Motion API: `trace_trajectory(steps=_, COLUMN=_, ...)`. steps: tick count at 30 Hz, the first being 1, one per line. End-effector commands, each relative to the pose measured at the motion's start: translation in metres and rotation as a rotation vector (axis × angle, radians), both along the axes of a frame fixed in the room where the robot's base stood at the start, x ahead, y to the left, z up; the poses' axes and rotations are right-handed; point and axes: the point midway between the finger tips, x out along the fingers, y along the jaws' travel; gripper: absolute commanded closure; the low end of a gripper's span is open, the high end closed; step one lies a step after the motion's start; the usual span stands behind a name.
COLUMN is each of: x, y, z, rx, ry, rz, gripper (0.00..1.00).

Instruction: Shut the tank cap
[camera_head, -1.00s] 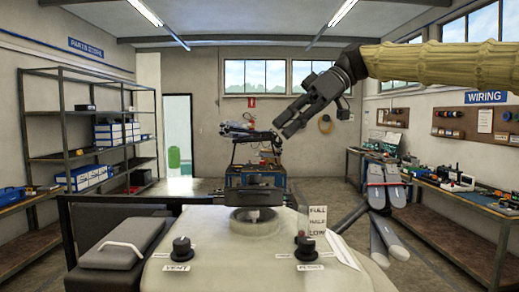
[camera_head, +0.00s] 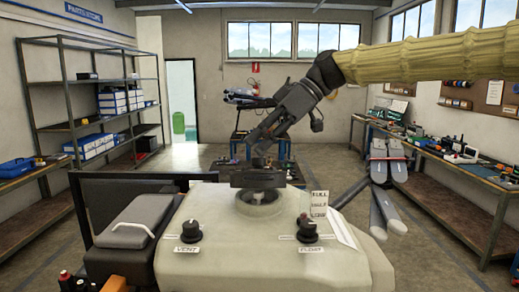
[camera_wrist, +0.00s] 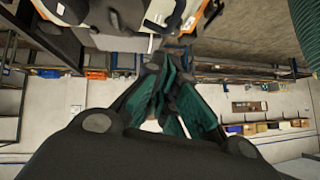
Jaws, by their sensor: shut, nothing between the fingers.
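The pale tank (camera_head: 270,262) of the drone fills the lower middle of the head view. Its round filler neck (camera_head: 258,203) faces up and shows at the front. The dark tank cap (camera_head: 258,179) stands raised at the back of the neck, not lying over it. My gripper (camera_head: 259,152) points down and left, just above and behind the cap's upper edge. I cannot tell whether it touches the cap. Its fingers are together and empty; in the wrist view the teal-sided fingers (camera_wrist: 165,85) converge. The cap is not clearly identifiable there.
Two dark knobs, VENT (camera_head: 190,230) and FLOAT (camera_head: 307,229), stand on the tank before the neck. A FULL/HALF/LOW gauge label (camera_head: 320,204) is at right. A grey padded block (camera_head: 128,230) lies left. Folded grey arms (camera_head: 385,185) extend on the right.

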Motion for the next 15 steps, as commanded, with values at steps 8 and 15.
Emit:
trace_trajectory(steps=8, x=-0.007, y=-0.001, z=-0.026, rx=0.001, ry=0.001, rz=-0.001, gripper=1.00)
trace_trajectory(steps=15, x=-0.008, y=-0.002, z=-0.036, rx=0.001, ry=0.000, rz=-0.002, gripper=1.00)
